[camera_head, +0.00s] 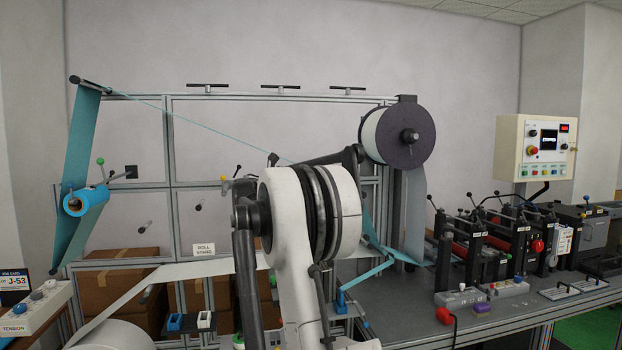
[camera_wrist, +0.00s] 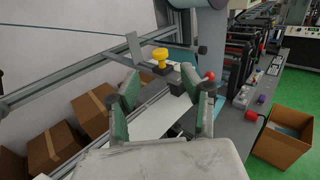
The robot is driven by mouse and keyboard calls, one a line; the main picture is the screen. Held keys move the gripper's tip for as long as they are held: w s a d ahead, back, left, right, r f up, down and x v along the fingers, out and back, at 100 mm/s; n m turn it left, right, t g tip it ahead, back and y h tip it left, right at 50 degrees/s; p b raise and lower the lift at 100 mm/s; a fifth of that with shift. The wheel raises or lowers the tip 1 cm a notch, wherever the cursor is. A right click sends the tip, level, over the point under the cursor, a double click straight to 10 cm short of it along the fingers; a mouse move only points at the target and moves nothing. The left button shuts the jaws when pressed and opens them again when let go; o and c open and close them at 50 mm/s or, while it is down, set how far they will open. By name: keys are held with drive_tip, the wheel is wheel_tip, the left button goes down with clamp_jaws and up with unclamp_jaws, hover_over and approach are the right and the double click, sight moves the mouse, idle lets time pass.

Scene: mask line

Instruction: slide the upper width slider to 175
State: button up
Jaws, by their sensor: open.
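In the wrist view my gripper (camera_wrist: 168,84) is open, its two green-padded fingers apart with nothing between them. A yellow knob (camera_wrist: 160,55) on a dark block stands beyond the fingertips, apart from them, by a grey metal plate (camera_wrist: 134,47). A red ball knob (camera_wrist: 210,75) is just past the right fingertip. I cannot tell for sure which part is the upper width slider, and no scale or 175 mark is readable. In the head view a small yellow knob (camera_head: 223,179) shows on the frame left of my arm, which hides my gripper.
A pale web (camera_wrist: 150,115) runs below the fingers. Grey frame rails (camera_wrist: 70,80) cross at left, with cardboard boxes (camera_wrist: 98,103) behind. An open carton (camera_wrist: 286,136) stands on the green floor at right. In the head view a dark roll (camera_head: 400,137) is mounted above the bench.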

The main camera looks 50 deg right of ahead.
drive_tip(key=d, duration=0.3)
drive_tip(key=d+p, duration=0.1)
drive_tip(key=d, duration=0.3)
drive_tip(key=d+p, duration=0.1)
drive_tip(key=d, duration=0.3)
drive_tip(key=shift+w, duration=0.4)
drive_tip(key=shift+c, duration=0.3)
clamp_jaws()
